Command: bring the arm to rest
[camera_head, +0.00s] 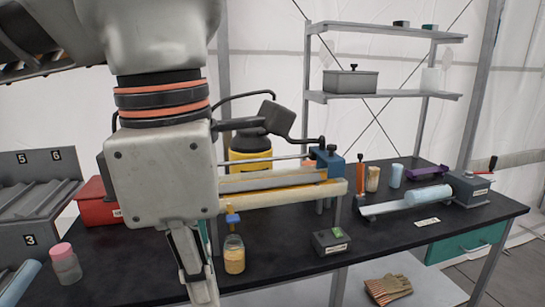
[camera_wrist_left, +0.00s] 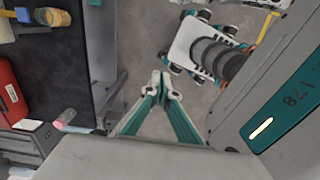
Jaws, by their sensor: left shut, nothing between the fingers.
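My left arm hangs down in the left half of the head view, large and close to the camera. Its gripper (camera_head: 192,275) points down in front of the black workbench (camera_head: 290,272). In the left wrist view my left gripper (camera_wrist_left: 161,82) has its fingertips together with nothing between them. Below it there is grey floor, with the bench edge to the left. Parts of my own base and body fill the right side of that view. My right gripper is in neither view.
Near the gripper on the bench are a jar of yellow powder (camera_head: 235,257), a pink-capped jar (camera_head: 65,265) and a red box (camera_head: 95,203). A grey numbered rack (camera_head: 40,165) stands at left. A dark box (camera_head: 331,241) and a crank device (camera_head: 472,190) stand further right.

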